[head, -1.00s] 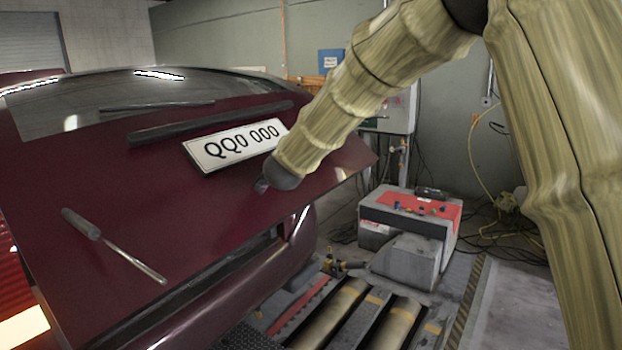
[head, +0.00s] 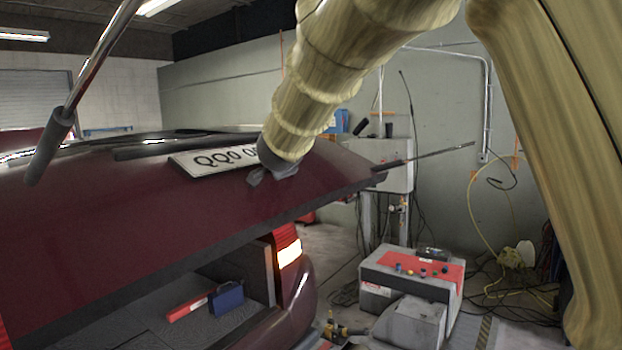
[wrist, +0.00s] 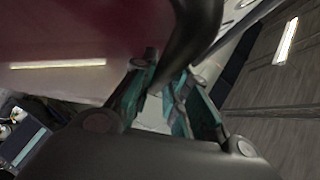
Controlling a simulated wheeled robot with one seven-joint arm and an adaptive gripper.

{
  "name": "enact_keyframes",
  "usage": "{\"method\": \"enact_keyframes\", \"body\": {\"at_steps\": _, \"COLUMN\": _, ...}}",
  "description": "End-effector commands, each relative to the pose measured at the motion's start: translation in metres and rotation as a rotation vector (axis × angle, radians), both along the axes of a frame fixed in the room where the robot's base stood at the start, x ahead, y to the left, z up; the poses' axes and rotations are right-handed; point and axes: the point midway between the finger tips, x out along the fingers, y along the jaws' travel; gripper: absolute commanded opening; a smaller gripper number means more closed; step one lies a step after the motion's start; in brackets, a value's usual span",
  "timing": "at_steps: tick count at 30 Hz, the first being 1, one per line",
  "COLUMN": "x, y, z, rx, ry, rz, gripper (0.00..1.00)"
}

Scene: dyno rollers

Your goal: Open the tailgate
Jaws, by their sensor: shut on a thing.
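The dark red tailgate (head: 130,225) with its white number plate (head: 195,160) is raised from the car's rear, and the boot opening (head: 160,310) shows beneath it. My gripper (head: 273,174) is at the tailgate's outer face, by the right end of the plate, partly hidden by my arm. In the wrist view my teal-sided fingers (wrist: 160,92) are closed around a dark curved handle (wrist: 190,40) in front of the red panel. The exact contact is hard to make out.
A red item (head: 188,308) and a blue case (head: 227,298) lie inside the boot. A grey machine with a red top (head: 412,272) stands on the floor at right. Thin metal rods with dark ends stick out near the tailgate's left (head: 85,75) and right (head: 435,156).

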Motion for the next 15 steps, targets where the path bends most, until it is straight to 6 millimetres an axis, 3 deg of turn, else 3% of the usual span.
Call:
{"method": "enact_keyframes", "body": {"at_steps": 6, "x": 0.0015, "y": -0.0094, "z": 0.0134, "rx": 0.003, "ry": -0.001, "rz": -0.011, "gripper": 0.0}}
{"method": "enact_keyframes", "body": {"at_steps": 15, "x": 0.0022, "y": -0.0129, "z": 0.0148, "rx": 0.003, "ry": -0.002, "rz": -0.015, "gripper": 0.0}}
